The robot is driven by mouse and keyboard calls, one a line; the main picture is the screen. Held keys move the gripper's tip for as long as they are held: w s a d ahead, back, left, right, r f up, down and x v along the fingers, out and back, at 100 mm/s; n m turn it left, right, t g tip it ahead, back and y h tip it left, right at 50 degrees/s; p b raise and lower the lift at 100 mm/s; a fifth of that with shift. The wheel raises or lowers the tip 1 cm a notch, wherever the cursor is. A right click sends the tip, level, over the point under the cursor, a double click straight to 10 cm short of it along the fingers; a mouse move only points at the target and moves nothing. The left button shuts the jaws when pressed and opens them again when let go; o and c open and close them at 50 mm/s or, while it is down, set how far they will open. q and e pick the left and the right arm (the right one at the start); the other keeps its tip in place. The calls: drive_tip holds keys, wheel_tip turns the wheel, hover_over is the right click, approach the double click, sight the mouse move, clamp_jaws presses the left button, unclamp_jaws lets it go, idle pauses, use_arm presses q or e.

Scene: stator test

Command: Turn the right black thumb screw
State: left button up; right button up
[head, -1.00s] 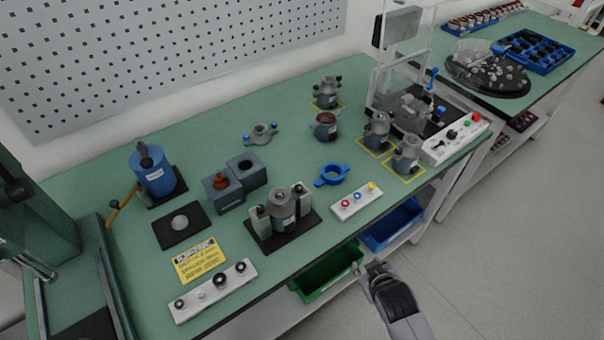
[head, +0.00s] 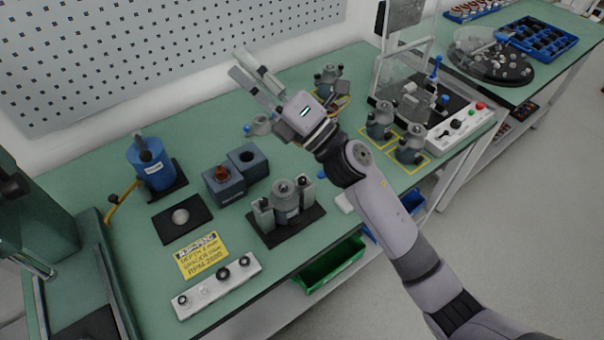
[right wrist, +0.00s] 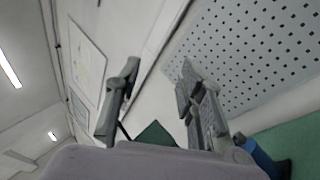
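My right gripper (head: 249,74) is raised high over the back of the green workbench, in front of the pegboard. Its two fingers are apart with nothing between them; they also show apart in the right wrist view (right wrist: 160,98). A grey stator fixture (head: 285,206) with two upright side clamps stands on a black base at the bench's middle front. A dark knob shows small near the top of its right side; I cannot tell if this is the right black thumb screw. A white strip (head: 206,294) at the front left carries black knobs. My left gripper is out of view.
Several stators sit at the back right near a clear-guarded station (head: 402,80). My right arm covers the bench's right-middle part.

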drive_tip(key=s+a+n+g, duration=0.75)
drive_tip(key=n+g, duration=0.55)
drive_tip(key=n, duration=0.2)
drive_tip(key=n+h, duration=1.2)
drive_tip(key=h, duration=0.9)
approach(302, 178)
wheel_tip(302, 178, down, 9)
drive_tip(key=p, duration=0.3)
drive_tip(key=shift+s+d, duration=0.15)
drive_tip(key=shift+c, duration=0.3)
clamp_jaws()
